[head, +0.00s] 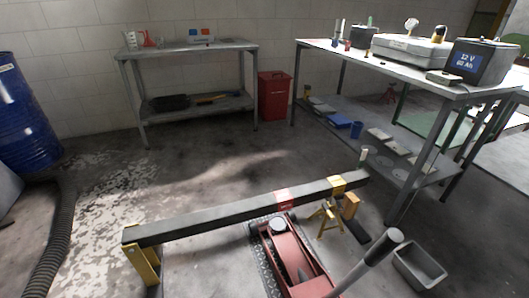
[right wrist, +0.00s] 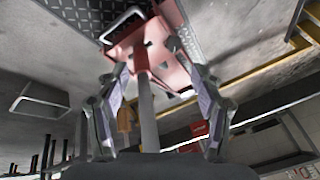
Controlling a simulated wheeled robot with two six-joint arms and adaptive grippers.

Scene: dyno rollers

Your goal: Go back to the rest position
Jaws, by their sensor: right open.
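My right gripper (right wrist: 155,78) shows in the right wrist view with its two fingers spread wide apart. The grey handle bar (right wrist: 147,112) of a red floor jack (right wrist: 150,42) lies in line between the fingers, with a visible gap to each. I cannot tell how deep it is between them. In the head view the red floor jack (head: 293,262) stands on the floor, its grey handle (head: 370,262) slanting up to the right. Neither gripper shows in the head view, and my left gripper is in no view.
A dark beam (head: 235,212) on yellow stands (head: 143,262) crosses above the jack. A grey tray (head: 420,264) lies right of the handle. Workbenches (head: 190,47) stand at the back left and right, with a red bin (head: 273,95) between. A blue barrel (head: 22,115) stands left. Middle floor is clear.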

